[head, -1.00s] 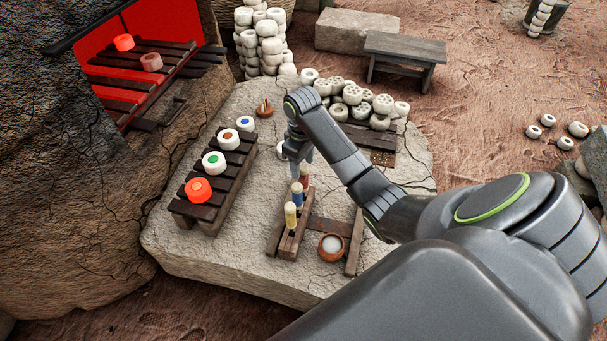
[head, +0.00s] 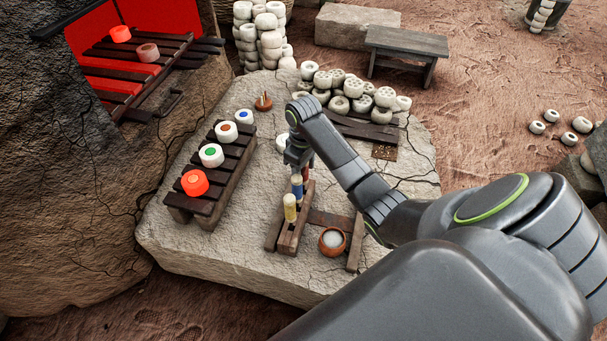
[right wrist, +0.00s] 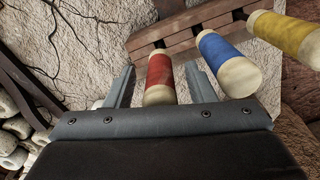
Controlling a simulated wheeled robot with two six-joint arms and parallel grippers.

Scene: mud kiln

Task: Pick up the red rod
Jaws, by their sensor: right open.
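The red rod (right wrist: 159,78) has a red wrap and a pale end and stands in a dark wooden rack (head: 284,243). In the head view the red rod (head: 308,173) is partly hidden behind my right gripper (head: 300,160). In the right wrist view my right gripper (right wrist: 160,75) is open, with one finger on each side of the red rod. I cannot tell whether either finger touches it. The blue rod (right wrist: 222,60) stands just outside the right-hand finger, and the yellow rod (right wrist: 287,38) is beyond it. My left gripper is not in view.
A small bowl (head: 332,241) stands right of the rack. A slatted stand (head: 212,205) with several colour-marked white pieces is to the left. White pieces (head: 352,88) are piled behind. The kiln opening (head: 101,87) glows red at upper left. Bare stone (head: 205,262) lies in front.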

